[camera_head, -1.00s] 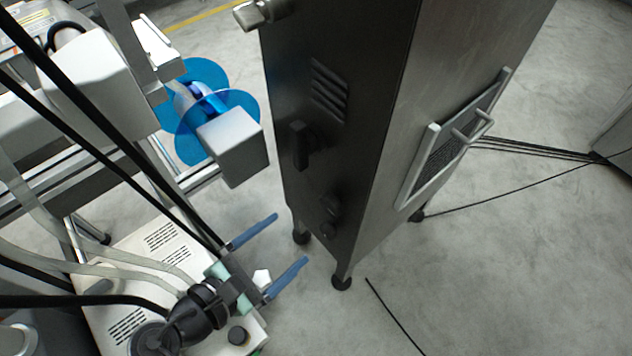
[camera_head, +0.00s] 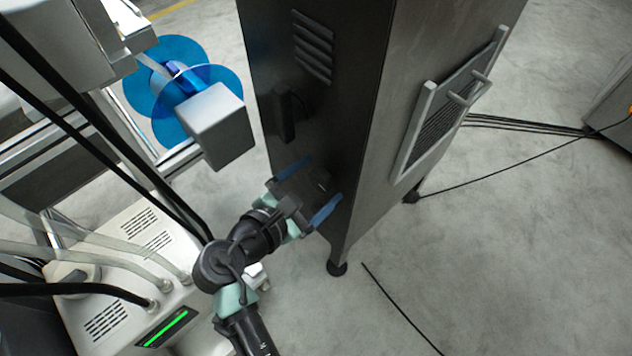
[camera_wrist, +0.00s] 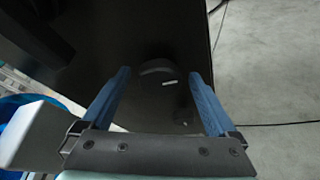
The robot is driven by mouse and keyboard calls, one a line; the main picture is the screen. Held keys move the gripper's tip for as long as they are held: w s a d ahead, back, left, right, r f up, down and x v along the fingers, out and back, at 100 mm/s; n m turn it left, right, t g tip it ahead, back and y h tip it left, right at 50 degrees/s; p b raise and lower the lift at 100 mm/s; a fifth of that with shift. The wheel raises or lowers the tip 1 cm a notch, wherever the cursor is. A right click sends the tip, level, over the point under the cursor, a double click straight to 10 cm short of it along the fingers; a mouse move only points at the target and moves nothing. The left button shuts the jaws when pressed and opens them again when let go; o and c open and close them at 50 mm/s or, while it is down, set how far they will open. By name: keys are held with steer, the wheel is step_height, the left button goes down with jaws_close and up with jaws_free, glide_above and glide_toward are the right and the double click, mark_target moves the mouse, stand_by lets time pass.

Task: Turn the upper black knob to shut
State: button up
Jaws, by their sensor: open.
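The upper black knob (camera_wrist: 155,74) is on the dark front face of a tall metal cabinet (camera_head: 385,120). In the wrist view it is dark and hard to make out, with a short white mark at its lower right. A smaller, dim lower knob or fitting (camera_wrist: 184,123) shows below it. My gripper (camera_wrist: 159,73) is open, its blue fingers pointing at the cabinet face, one on each side of the upper knob. In the head view my gripper (camera_head: 323,178) is at the lower part of this face and partly hides the knobs. I cannot tell whether the fingers touch the knob.
A black handle (camera_head: 287,115) and vent slots (camera_head: 313,48) are higher on the face. A blue film reel (camera_head: 190,100) and a grey block (camera_head: 216,125) stand to the left. A white machine (camera_head: 130,270) is at lower left. Cables cross the open floor at right.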

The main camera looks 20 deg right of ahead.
steer(key=shift+c, duration=0.3)
steer(key=c, duration=1.3)
